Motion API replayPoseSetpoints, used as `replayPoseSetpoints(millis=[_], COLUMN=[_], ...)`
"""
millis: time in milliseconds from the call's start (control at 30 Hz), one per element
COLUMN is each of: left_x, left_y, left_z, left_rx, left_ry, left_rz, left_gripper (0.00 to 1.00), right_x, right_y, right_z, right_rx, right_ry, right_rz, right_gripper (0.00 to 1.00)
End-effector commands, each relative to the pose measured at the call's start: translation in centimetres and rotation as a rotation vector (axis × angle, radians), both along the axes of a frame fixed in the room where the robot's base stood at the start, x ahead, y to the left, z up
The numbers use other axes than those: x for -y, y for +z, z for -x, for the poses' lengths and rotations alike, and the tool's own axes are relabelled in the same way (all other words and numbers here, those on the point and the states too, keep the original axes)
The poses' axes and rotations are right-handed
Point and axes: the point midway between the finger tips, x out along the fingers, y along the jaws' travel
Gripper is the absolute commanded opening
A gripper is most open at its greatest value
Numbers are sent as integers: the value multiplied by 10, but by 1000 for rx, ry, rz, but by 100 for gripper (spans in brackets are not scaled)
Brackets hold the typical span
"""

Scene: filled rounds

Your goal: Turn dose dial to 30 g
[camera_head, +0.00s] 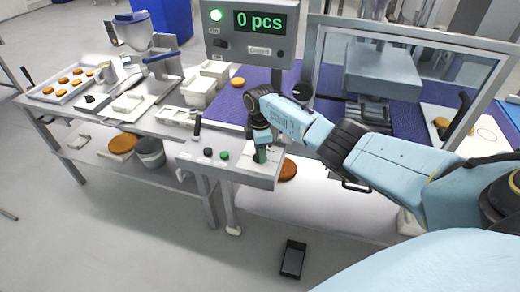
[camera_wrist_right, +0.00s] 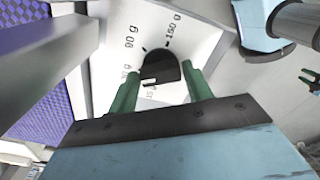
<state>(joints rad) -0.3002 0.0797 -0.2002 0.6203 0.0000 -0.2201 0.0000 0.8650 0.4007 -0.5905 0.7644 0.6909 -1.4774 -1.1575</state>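The dose dial (camera_wrist_right: 161,68) is a black knob on a white panel face with printed labels, in the right wrist view. "90 g" and "150 g" read clearly; the lower labels are partly hidden by the dial and a finger. I cannot tell which mark the dial points to. My right gripper (camera_wrist_right: 158,86) has its green fingers apart, one on each side of the dial, with small gaps showing. In the head view my right gripper (camera_head: 261,155) points down at the right end of the white control panel (camera_head: 215,167) and hides the dial.
The panel also carries a black knob (camera_head: 207,152), a green button (camera_head: 224,155) and an upright lever (camera_head: 197,125). A display (camera_head: 259,21) above reads "0 pcs". A purple conveyor belt (camera_head: 225,107) lies behind. A metal-framed guard (camera_head: 410,35) stands at the right.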

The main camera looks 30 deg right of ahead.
Motion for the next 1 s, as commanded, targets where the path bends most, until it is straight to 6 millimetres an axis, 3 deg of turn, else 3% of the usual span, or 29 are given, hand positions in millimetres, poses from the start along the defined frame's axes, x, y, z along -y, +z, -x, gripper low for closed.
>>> replayPoseSetpoints(millis=[100,467,567,1000], left_x=[0,0,0,0], left_y=[0,1,4,10], left_z=[0,0,0,0], left_rx=[0,0,0,0], left_ry=[0,0,0,0], left_rz=[0,0,0,0], left_gripper=[36,36,36,36], right_x=[0,0,0,0], right_y=[0,5,17,110], right_z=[0,0,0,0], right_rx=[0,0,1,3], right_ry=[0,0,1,0], right_rz=[0,1,0,1], right_gripper=[65,65,65,65])
